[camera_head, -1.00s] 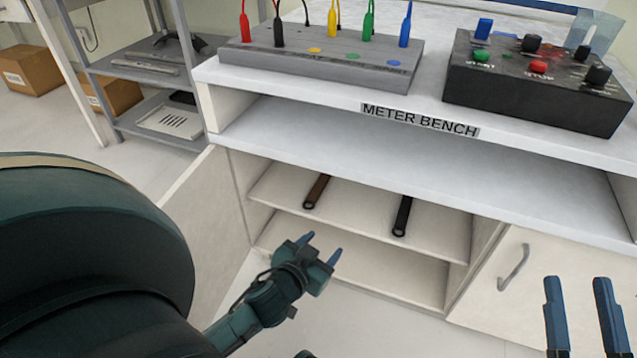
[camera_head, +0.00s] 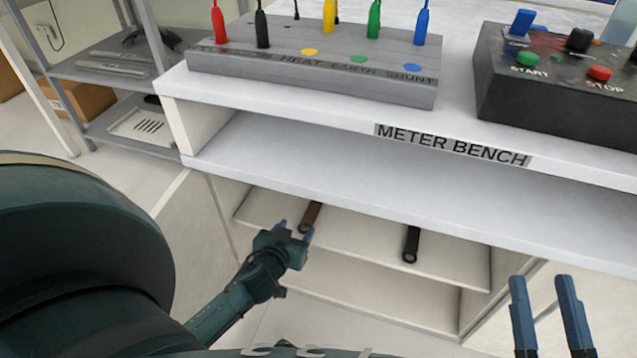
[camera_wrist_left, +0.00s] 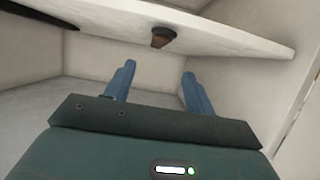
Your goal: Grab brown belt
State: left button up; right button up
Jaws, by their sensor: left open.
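The brown belt (camera_head: 311,215) lies on the upper shelf inside the open cabinet, its near end at the shelf's front edge. My left gripper (camera_head: 295,231) is open and empty, right at the near end of the belt in the head view. In the left wrist view the belt's end (camera_wrist_left: 161,38) shows beyond and between the two blue fingers (camera_wrist_left: 155,85), apart from them. A black belt (camera_head: 411,244) lies on the same shelf to the right. My right gripper (camera_head: 545,315) is open and empty at the lower right, in front of the cabinet.
The upper shelf (camera_head: 360,236) has a front edge close to my left gripper. The white bench top (camera_head: 300,155) overhangs it. A cabinet door (camera_head: 180,230) stands open at the left. A grey terminal block (camera_head: 310,75) and a black control box (camera_head: 560,100) sit on top.

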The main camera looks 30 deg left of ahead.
pick_arm(q)
jog(key=b, duration=0.3)
send_near(314, 205)
jog(key=x, duration=0.3)
jog(key=shift+f, duration=0.15)
jog(key=b+x, duration=0.2)
jog(key=x, duration=0.3)
jog(key=shift+w+b, duration=0.3)
jog(key=shift+b, duration=0.1)
jog(key=shift+w, duration=0.2)
pick_arm(e)
notch_tip(314, 205, up, 7)
jog(key=n+t+y, duration=0.1)
jog(key=n+y, duration=0.6)
jog(key=shift+d, duration=0.25)
pick_arm(q)
jog(key=shift+c, duration=0.2)
jog(key=c, duration=1.1)
pick_arm(e)
jog(key=shift+w, duration=0.1)
